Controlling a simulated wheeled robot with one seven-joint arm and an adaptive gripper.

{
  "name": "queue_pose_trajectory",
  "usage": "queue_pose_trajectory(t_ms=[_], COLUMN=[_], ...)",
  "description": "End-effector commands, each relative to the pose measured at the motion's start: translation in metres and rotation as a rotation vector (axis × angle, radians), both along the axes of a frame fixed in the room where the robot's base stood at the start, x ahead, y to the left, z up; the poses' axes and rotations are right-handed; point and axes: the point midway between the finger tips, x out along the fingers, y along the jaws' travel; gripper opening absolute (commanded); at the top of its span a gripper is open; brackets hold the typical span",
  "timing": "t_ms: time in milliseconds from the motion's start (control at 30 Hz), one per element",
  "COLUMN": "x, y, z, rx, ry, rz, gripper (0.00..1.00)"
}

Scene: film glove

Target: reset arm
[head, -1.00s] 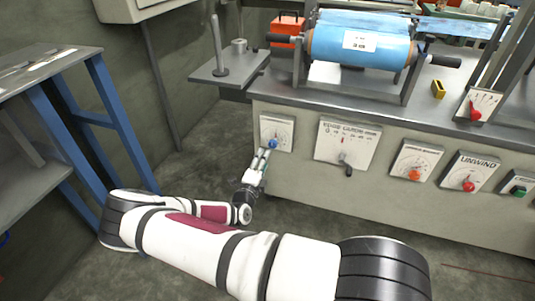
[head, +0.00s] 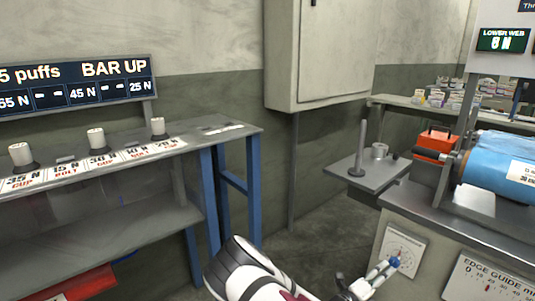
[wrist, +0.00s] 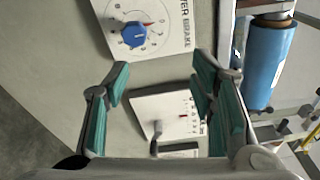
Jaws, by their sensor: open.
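My gripper (head: 379,272) is in front of the dial plate at the left end of the machine's front panel. In the wrist view my gripper (wrist: 162,76) is open, with its two green-padded fingers apart and nothing between them. The blue knob (wrist: 133,35) of the dial lies beyond the fingertips, clear of them in that view. In the head view the blue knob (head: 394,262) is close to the fingertips, and I cannot tell there whether they touch. The rest of my arm is partly cut off at the bottom edge.
The machine's panel also carries an edge guide plate (head: 490,284). A blue roll (head: 497,164) and a red box (head: 435,144) are on top. A side shelf with a post (head: 358,172) juts out left.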

Motion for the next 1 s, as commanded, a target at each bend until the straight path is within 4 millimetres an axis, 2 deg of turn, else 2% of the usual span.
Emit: queue_pose_trajectory(t_ms=[33,100,400,667,1000], x=[-0.004,-0.012,-0.063,-0.117,-0.194], y=[-0.001,-0.004,-0.008,-0.002,0.025], z=[0.017,0.038,0.117,0.174,0.235], rx=[0.049,0.116,0.364,0.535,0.705], ry=[-0.075,-0.185,-0.639,-1.004,-1.434], rz=[-0.052,-0.13,-0.468,-0.767,-1.165], gripper=[0.51,0.51,0.51,0.51,0.51])
